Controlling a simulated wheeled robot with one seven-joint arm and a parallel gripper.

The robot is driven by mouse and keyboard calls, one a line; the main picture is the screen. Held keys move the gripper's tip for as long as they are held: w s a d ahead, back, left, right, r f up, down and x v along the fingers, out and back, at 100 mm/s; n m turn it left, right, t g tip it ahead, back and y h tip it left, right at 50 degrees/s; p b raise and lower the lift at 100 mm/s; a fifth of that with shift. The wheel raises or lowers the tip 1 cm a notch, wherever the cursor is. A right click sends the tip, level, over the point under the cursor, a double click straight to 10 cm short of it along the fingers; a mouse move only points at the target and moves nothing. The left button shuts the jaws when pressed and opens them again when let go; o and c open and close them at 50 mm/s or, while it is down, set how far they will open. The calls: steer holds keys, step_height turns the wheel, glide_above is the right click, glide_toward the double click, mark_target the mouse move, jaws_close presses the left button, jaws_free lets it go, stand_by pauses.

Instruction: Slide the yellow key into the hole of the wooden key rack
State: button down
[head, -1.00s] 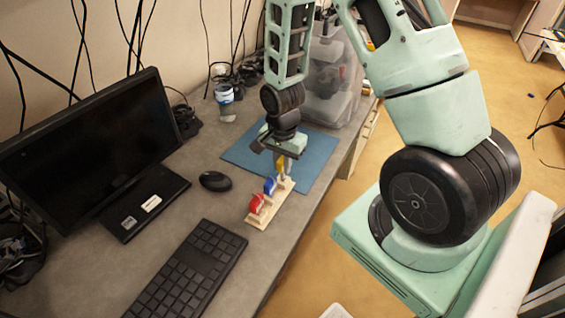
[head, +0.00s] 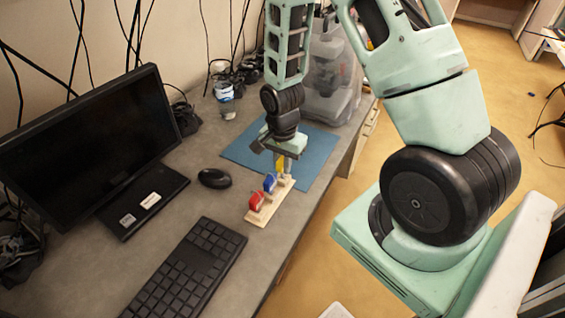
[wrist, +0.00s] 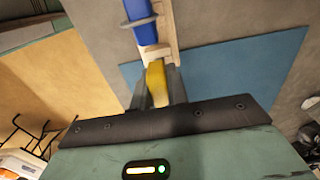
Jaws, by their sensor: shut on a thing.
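The wooden key rack (head: 262,215) lies on the desk, partly over the near edge of the blue mat. A red key (head: 256,201) and a blue key (head: 269,183) sit in the rack; the blue key also shows in the wrist view (wrist: 145,30). My gripper (head: 284,161) is at the far end of the rack, pointing down. It is shut on the yellow key (wrist: 156,82), which sits between the fingers at the rack's end in the wrist view. The fingers hide the hole, so I cannot tell how deep the key is.
A blue mat (head: 318,157) lies under my gripper. A mouse (head: 214,178), keyboard (head: 190,270) and monitor (head: 90,150) are to the left. A bottle (head: 225,100) and a clear plastic bin (head: 335,85) stand behind. The desk's edge runs close on the right.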

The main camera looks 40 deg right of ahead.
steer(key=shift+f+b, duration=0.35)
steer(key=shift+f, duration=0.1)
stand_by(0.4)
steer(key=c, duration=0.9)
jaws_free()
steer(key=shift+r+p, duration=2.9)
steer(key=shift+r, duration=0.65)
